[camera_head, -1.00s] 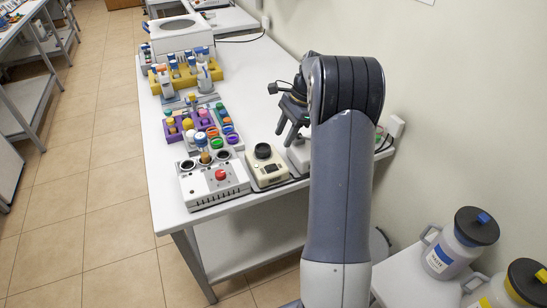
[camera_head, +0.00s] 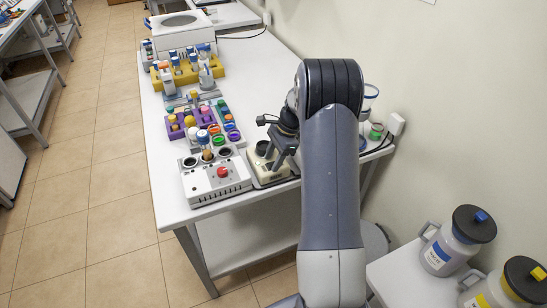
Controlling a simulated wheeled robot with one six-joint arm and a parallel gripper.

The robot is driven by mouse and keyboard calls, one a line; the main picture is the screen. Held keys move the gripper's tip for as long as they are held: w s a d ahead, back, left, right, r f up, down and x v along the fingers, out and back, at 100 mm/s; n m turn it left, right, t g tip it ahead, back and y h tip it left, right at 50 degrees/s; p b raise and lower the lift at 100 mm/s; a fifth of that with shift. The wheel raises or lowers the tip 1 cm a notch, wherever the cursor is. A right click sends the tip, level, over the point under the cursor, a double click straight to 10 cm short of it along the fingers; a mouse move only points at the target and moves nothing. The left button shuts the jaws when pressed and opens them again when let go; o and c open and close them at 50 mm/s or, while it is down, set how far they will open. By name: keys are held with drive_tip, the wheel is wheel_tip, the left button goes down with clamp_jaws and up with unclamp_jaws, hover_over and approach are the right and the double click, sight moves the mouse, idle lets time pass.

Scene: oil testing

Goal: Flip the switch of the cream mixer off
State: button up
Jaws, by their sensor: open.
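The cream mixer (camera_head: 265,181) stands near the front edge of the white bench, with a dark round cup (camera_head: 263,148) on its top. My gripper (camera_head: 270,161) hangs over the mixer from its right side, pointing down, with its dark grey fingers apart and nothing seen between them. The fingers cover part of the mixer's top and right side. Whether they touch it I cannot tell. The mixer's switch is too small or hidden to make out, so its position is unclear.
Left of the mixer is a white device (camera_head: 200,190) with a red button and a vial in one hole. Behind are a purple rack (camera_head: 187,134) and a yellow rack (camera_head: 160,84) with vials. A green-topped item (camera_head: 376,130) stands right of my arm. Milk-can-like containers (camera_head: 440,250) stand lower right.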

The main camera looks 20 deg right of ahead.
drive_tip(key=shift+c, duration=0.3)
clamp_jaws()
drive_tip(key=shift+a+h, duration=0.2)
drive_tip(key=shift+h, duration=0.5)
drive_tip(key=shift+a+h, duration=0.2)
drive_tip(key=shift+h, duration=0.5)
drive_tip(key=shift+o, duration=0.3)
unclamp_jaws()
drive_tip(key=shift+r, duration=0.1)
wheel_tip(320, 180, up, 10)
drive_tip(key=d+b, duration=0.1)
drive_tip(key=shift+d+r+b, duration=0.2)
drive_tip(key=shift+r+b, duration=0.05)
drive_tip(key=shift+b, duration=0.1)
